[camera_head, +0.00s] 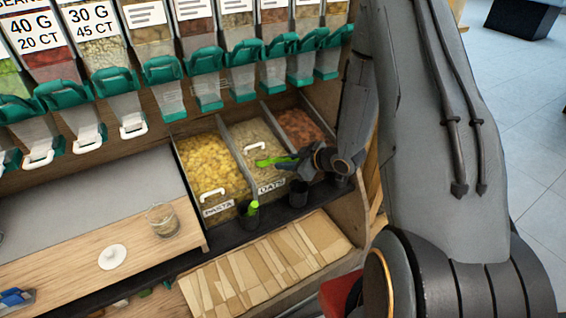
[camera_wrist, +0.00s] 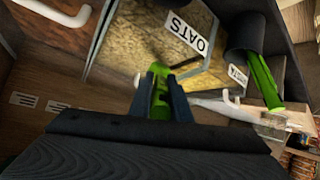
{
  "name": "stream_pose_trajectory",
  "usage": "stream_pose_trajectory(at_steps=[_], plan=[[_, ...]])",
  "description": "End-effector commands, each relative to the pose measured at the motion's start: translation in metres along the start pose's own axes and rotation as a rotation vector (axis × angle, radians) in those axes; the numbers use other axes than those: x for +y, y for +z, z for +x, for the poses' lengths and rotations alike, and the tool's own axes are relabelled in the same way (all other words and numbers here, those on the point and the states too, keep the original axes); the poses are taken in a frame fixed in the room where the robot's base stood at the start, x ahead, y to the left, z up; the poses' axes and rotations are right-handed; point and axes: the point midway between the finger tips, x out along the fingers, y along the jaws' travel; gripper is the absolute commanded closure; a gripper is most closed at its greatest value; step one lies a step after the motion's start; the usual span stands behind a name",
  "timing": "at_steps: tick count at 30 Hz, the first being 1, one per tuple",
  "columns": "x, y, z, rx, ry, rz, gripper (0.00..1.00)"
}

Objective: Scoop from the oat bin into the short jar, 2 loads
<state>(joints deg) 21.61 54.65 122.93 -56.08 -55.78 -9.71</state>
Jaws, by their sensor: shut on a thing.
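My gripper (camera_head: 297,163) is shut on the handle of a green scoop (camera_head: 274,161). The scoop's head is at the left, over or in the front part of the oat bin (camera_head: 237,137); I cannot tell whether it touches the oats or holds any. In the wrist view the green handle (camera_wrist: 159,95) stands between my two fingers, with the bin's OATS label (camera_wrist: 186,34) beyond. A glass jar (camera_head: 162,221), seemingly the short jar, stands on the wooden counter at the left, apart from my gripper. It looks open, with some pale content low inside.
A pasta bin (camera_head: 209,165) lies left of the oats and an orange-filled bin (camera_head: 301,132) right. A black holder with another green scoop (camera_head: 250,209) and an empty black holder (camera_head: 298,194) stand in front. A white lid (camera_head: 113,257) lies near the jar. Dispensers (camera_head: 163,84) hang above.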

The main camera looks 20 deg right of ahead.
Motion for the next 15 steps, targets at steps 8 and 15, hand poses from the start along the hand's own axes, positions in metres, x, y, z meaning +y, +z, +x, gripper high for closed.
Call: stream_pose_trajectory(at_steps=[8, 15], plan=[[-0.003, -0.006, -0.018, 0.032, 0.006, 0.002, 1.0], [-0.006, -0.01, -0.032, 0.06, 0.011, 0.003, 1.0]])
